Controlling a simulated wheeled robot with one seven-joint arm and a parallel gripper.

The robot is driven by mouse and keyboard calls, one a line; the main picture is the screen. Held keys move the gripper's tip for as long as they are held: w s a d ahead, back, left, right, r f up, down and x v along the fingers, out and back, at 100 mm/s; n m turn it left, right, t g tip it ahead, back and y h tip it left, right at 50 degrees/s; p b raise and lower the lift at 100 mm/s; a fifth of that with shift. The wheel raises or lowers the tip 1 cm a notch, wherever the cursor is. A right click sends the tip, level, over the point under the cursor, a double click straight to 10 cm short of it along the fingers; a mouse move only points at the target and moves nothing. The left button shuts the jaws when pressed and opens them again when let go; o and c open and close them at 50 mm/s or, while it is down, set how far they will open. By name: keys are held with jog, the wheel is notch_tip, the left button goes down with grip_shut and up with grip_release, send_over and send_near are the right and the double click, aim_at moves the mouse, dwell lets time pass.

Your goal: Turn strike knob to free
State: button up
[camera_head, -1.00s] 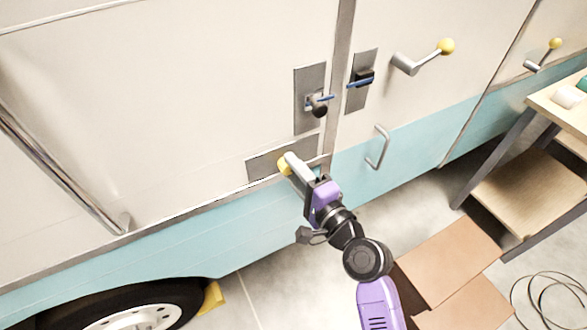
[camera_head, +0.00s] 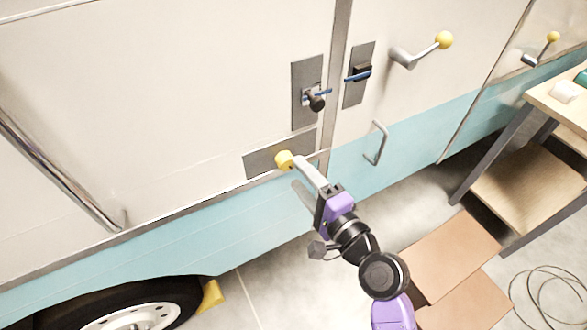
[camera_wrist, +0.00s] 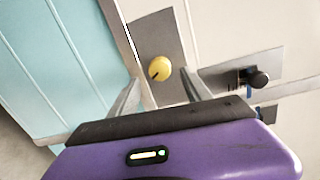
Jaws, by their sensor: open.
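A round yellow knob (camera_head: 284,160) sits on a low grey plate (camera_head: 262,161) on the camper's side, just left of the door seam. In the wrist view the yellow knob (camera_wrist: 159,68) has a dark mark toward its lower left edge. My gripper (camera_head: 295,170) is at the knob from the lower right, its two fingers apart. In the wrist view my gripper (camera_wrist: 160,78) has one finger on each side of the knob, with nothing visibly held. I cannot tell whether a finger touches it.
Above, a black knob (camera_head: 316,103) and a black latch piece (camera_head: 362,73) with blue strips sit on grey plates. A yellow-tipped lever (camera_head: 404,58) and a pull handle (camera_head: 378,143) are to the right. A wooden-topped table (camera_head: 560,108) stands at far right.

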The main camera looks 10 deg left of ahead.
jog(key=v, duration=0.3)
jog(key=shift+s+d, duration=0.2)
jog(key=shift+s, duration=0.05)
dwell(0.4)
jog(key=s+d+n+t+h, duration=0.45)
jog(key=s+d+h, duration=0.3)
jog(key=d, duration=0.55)
jog(key=s+d+n+g+h, duration=0.1)
jog(key=s+d+n, duration=0.2)
jog(key=s, duration=1)
jog(key=s+d+f+n+g+h, duration=0.1)
jog(key=s+d+n, duration=0.3)
jog(key=s, duration=1)
jog(key=shift+g+h, duration=0.65)
jog(key=shift+g, duration=0.1)
